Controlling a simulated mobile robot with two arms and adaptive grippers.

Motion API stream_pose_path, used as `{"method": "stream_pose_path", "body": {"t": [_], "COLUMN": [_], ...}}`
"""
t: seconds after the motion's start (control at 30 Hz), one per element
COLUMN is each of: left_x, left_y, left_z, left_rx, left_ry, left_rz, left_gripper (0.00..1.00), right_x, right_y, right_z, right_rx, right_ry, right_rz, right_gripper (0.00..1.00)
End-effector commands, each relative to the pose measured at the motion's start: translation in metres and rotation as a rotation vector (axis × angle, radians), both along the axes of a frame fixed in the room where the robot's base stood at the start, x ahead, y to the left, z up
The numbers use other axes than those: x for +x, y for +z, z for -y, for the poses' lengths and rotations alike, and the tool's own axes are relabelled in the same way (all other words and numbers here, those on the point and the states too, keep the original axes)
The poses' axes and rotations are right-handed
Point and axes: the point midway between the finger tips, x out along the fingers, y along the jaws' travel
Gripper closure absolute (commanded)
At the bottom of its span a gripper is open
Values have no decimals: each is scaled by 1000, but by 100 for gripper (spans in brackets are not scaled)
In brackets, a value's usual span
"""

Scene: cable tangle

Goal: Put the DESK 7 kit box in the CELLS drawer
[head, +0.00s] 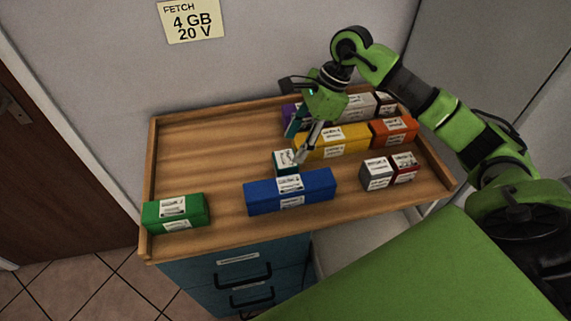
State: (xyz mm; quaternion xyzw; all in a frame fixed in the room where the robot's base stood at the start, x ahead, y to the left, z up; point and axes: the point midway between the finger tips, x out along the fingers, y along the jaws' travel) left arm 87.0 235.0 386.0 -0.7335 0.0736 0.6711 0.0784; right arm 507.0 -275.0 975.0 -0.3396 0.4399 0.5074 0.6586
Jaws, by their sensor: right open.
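Several labelled boxes stand on a wooden tray top; their print is too small to read, so I cannot tell which is the DESK 7 kit box. My right gripper (297,143) is open, pointing down over a small dark teal box (286,168) with a white label. Its fingertips are close to that box; I cannot tell whether they touch it. Below the top are blue drawers, an upper one (215,272) and a lower one (215,298), both shut with black handles. Their labels are unreadable, so I cannot tell which is CELLS. My left gripper is out of view.
A blue box (290,201) stands just in front, a green box (176,222) at front left. Yellow (352,137), orange (395,126), grey (377,182) and dark red (405,174) boxes stand right. The tray (200,150) is clear at back left.

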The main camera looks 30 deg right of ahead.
Motion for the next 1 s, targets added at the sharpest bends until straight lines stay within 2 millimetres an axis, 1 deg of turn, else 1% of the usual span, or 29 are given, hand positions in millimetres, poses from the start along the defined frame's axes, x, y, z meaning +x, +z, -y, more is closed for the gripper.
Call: {"method": "stream_pose_path", "body": {"t": [0.07,0.2,0.3,0.43,0.6,0.63,0.67,0.7,0.73,0.83,0.87,1.0], "left_x": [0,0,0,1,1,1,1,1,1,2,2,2], "left_y": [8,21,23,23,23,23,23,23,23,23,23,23], "left_z": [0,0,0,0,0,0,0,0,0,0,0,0], "left_rx": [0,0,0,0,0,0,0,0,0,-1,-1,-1], "left_ry": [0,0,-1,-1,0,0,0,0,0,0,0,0], "left_rz": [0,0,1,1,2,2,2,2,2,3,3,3], "left_gripper": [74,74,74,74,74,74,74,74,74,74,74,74], "right_x": [0,3,5,6,6,6,6,6,6,6,6,6], "right_y": [-6,-24,-37,-45,-45,-45,-45,-45,-45,-44,-44,-44], "right_z": [-5,-16,-20,-22,-21,-21,-21,-21,-21,-21,-21,-21], "right_rx": [1,3,2,0,0,0,0,0,0,0,0,0], "right_ry": [1,1,1,1,0,0,0,0,0,0,0,0], "right_rz": [-5,-5,-4,-2,-1,-1,-1,-1,-1,0,0,0], "right_gripper": [51,51,51,51,51,54,62,72,80,80,83,83]}}
